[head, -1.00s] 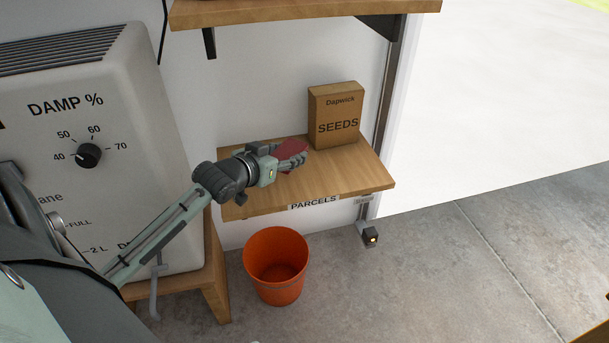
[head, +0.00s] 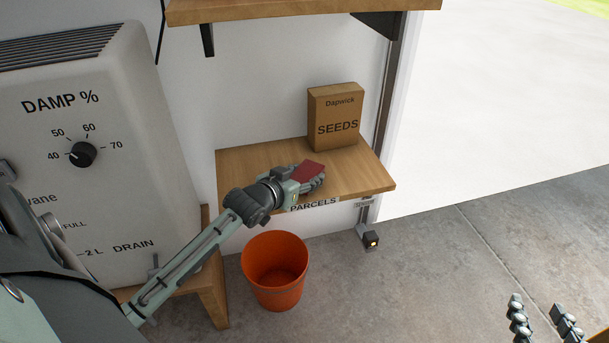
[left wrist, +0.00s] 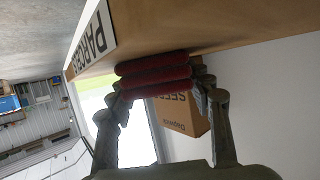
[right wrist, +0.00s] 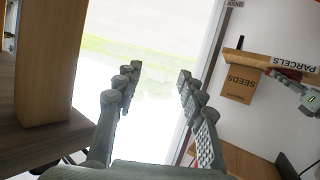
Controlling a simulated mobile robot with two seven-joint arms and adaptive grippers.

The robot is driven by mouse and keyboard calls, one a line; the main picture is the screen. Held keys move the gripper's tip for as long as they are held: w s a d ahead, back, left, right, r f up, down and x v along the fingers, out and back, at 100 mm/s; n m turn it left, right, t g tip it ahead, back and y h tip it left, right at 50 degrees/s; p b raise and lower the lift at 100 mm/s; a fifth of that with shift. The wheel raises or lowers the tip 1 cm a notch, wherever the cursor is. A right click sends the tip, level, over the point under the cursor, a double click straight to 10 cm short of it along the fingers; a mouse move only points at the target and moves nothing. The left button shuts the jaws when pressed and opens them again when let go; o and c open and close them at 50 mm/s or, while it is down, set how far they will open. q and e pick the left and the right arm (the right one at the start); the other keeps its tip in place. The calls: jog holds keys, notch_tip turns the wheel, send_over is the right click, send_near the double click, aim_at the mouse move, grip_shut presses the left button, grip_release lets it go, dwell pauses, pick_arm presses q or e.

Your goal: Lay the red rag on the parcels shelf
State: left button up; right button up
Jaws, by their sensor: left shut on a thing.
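The red rag (head: 308,171) is folded and held in my left gripper (head: 312,182), over the front part of the parcels shelf (head: 250,165). In the left wrist view the rag (left wrist: 153,70) shows as stacked red folds between the two fingers, close to the shelf's wooden surface (left wrist: 200,25); I cannot tell whether it touches. The PARCELS label (head: 313,205) is on the shelf's front edge. My right gripper (head: 540,310) is at the lower right of the head view, far from the shelf. In the right wrist view its fingers (right wrist: 160,80) are apart with nothing between them.
A SEEDS box (head: 335,118) stands at the back right of the shelf. The shelf's left part is bare. An orange bucket (head: 275,270) is on the floor below. A dehumidifier (head: 90,190) stands at left, and a higher shelf (head: 300,12) hangs above.

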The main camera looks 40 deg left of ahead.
pick_arm(q)
jog(key=o, duration=1)
jog(key=shift+c, duration=0.2)
jog(key=shift+s+r, duration=0.1)
jog(key=shift+s, duration=0.1)
jog(key=a+p+v, duration=0.1)
jog(key=p+v, duration=0.1)
jog(key=v, duration=0.9)
jog(key=s+d+f+m+g, duration=0.1)
jog(key=s+d, duration=0.3)
jog(key=d, duration=0.4)
jog(key=s+d+f+m+g+h, duration=0.1)
jog(key=s+d+m+g, duration=0.1)
jog(key=s+d, duration=0.3)
jog(key=d+g, duration=0.1)
jog(key=d, duration=0.2)
jog(key=shift+g, duration=0.3)
pick_arm(e)
jog(key=s+d+f+g+h, duration=0.2)
jog(key=s+d+f+g, duration=0.2)
jog(key=s+d+f, duration=0.1)
notch_tip(320, 180, down, 2)
jog(key=shift+d+f+m+g+h, duration=0.1)
jog(key=shift+d+m+g+h, duration=0.25)
jog(key=shift+d, duration=0.4)
pick_arm(q)
jog(key=shift+f, duration=0.1)
